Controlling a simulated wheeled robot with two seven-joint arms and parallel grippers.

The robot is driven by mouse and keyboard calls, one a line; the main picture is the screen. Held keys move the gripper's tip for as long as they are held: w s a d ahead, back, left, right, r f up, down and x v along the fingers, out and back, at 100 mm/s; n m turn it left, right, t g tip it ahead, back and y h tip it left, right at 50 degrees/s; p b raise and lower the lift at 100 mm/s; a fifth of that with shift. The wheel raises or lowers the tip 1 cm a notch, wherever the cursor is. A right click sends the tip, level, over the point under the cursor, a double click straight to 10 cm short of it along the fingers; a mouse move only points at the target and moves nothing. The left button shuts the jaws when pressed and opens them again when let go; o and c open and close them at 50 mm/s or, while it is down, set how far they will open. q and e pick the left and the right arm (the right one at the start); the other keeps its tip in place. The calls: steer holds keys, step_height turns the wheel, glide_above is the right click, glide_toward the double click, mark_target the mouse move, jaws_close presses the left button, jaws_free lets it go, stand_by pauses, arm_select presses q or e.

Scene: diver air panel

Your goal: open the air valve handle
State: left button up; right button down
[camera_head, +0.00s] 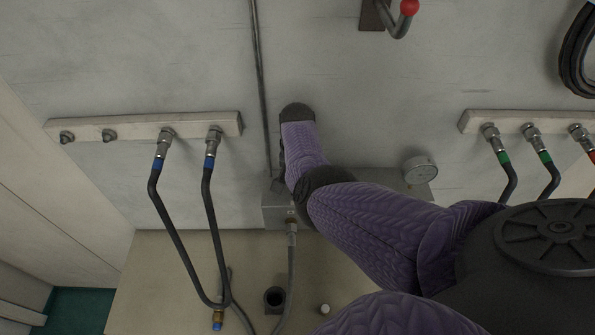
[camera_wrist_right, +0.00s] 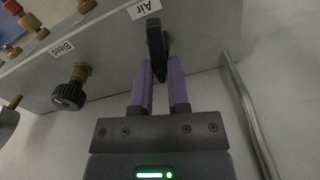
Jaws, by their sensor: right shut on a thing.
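The black air valve handle (camera_wrist_right: 156,42) stands out from the grey panel beside the "Air" label (camera_wrist_right: 144,8) in the right wrist view. My right gripper (camera_wrist_right: 160,72) has its two purple fingers on either side of the handle's near end and is shut on it. In the head view my purple right arm reaches across the grey panel box (camera_head: 275,214) and hides the handle and the gripper's fingers. My left gripper is in neither view.
A black bleed knob (camera_wrist_right: 70,94) and several brass fittings sit left of the handle. A metal pipe (camera_wrist_right: 248,115) runs on its right. In the head view hoses hang from a left rail (camera_head: 85,127) and a right rail (camera_head: 552,118). A gauge (camera_head: 420,169) stands right of my arm.

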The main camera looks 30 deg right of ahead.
steer(key=shift+w+r+n, duration=0.15)
steer(key=shift+n, duration=0.35)
steer(key=c, duration=0.6)
jaws_free()
step_height(320, 180, up, 10)
steer(key=shift+f, duration=0.1)
